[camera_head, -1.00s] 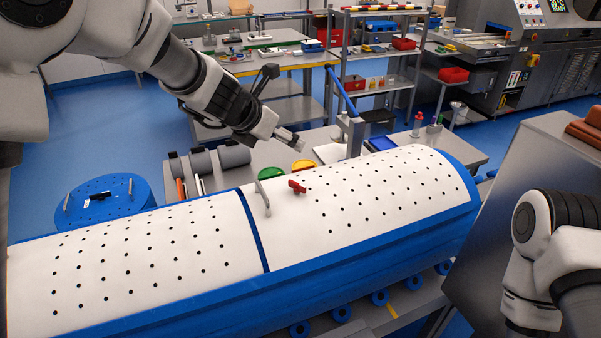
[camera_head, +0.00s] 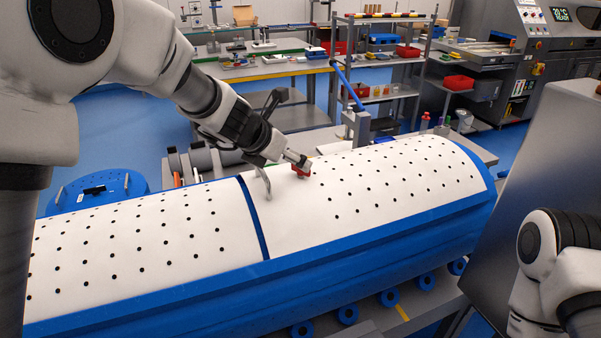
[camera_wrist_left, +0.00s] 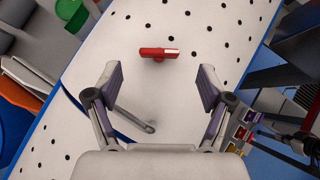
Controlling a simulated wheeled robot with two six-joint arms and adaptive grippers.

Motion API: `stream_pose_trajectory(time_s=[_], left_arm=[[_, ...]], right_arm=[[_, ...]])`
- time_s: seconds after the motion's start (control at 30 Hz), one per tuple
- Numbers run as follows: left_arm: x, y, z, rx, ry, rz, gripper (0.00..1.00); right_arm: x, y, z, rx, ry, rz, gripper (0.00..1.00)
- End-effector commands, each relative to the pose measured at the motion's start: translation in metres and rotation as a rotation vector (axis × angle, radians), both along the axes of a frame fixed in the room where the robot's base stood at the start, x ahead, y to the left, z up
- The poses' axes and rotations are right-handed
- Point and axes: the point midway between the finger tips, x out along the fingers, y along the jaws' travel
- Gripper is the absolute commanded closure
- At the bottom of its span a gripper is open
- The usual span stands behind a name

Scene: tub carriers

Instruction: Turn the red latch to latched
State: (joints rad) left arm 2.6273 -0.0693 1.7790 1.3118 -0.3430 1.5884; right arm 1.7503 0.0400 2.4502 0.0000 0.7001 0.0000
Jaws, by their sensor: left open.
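The red latch (camera_head: 301,171) sits on the white perforated lid (camera_head: 345,185) of a blue tub. It also shows in the left wrist view (camera_wrist_left: 158,53), a short red handle with a pale stripe, beyond the fingertips and roughly midway between them. My left gripper (camera_head: 300,160) is right at the latch in the head view, its tip partly covering it. In the left wrist view the left gripper (camera_wrist_left: 158,85) is open, its two fingers wide apart with nothing between them. My right arm shows at the right edge of the head view; its gripper is out of frame.
A curved grey handle (camera_head: 262,182) stands on the lid just left of the latch, close to the left gripper. The blue tub wall (camera_head: 330,255) runs along the front. A round blue perforated lid (camera_head: 98,190) lies behind at left. A grey panel rises at right.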

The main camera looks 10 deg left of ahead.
Motion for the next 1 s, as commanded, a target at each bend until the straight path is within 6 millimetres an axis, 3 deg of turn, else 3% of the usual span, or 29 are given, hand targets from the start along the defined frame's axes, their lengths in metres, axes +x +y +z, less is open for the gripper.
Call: stream_pose_trajectory(time_s=[0.27, 0.57, 0.6, 0.77, 1.0], left_arm=[[0.033, -0.016, -0.036, 0.001, 0.003, 0.000, 0.20], [0.038, -0.019, -0.043, 0.000, 0.001, 0.000, 0.20], [0.038, -0.019, -0.043, 0.000, 0.001, 0.000, 0.23], [0.038, -0.018, -0.043, 0.000, 0.001, 0.000, 0.80], [0.038, -0.018, -0.043, 0.000, 0.002, -0.006, 0.80]], right_arm=[[0.000, 0.000, 0.002, 0.000, 0.000, 0.000, 1.00], [0.000, 0.000, 0.002, 0.000, 0.000, 0.000, 1.00], [0.000, 0.000, 0.002, 0.000, 0.000, 0.000, 1.00], [0.000, 0.000, 0.002, 0.000, 0.000, 0.000, 1.00], [0.000, 0.000, 0.003, 0.000, 0.000, 0.000, 1.00]])
